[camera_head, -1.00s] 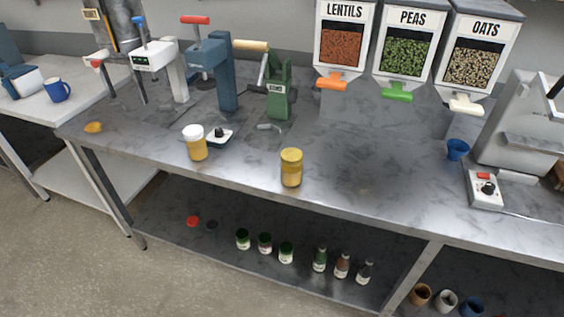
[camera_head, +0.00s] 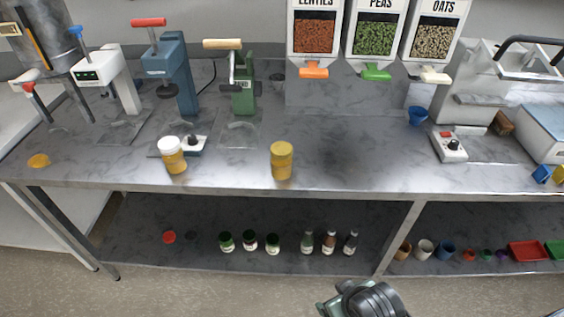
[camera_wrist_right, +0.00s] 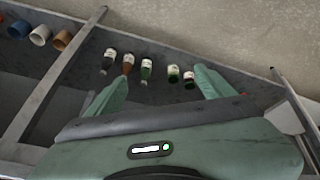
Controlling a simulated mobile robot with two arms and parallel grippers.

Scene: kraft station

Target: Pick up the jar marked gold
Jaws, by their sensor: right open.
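A jar with a gold-yellow lid and yellow contents (camera_head: 281,161) stands upright on the metal counter, near its front edge. A second jar with a white lid and amber contents (camera_head: 172,155) stands to its left. No readable marking shows on either jar. My right gripper (camera_wrist_right: 160,72) is open and empty in the right wrist view, with its two green fingers apart over the lower shelf. Part of my right arm shows at the bottom of the head view, below and in front of the counter, well apart from the jars. My left gripper is out of view.
A green press (camera_head: 243,88) and a blue press (camera_head: 176,72) stand behind the jars. Dispensers of lentils (camera_head: 314,38), peas and oats hang at the back. A blue cup (camera_head: 417,116) and a switch box (camera_head: 449,146) are to the right. Several bottles stand on the lower shelf.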

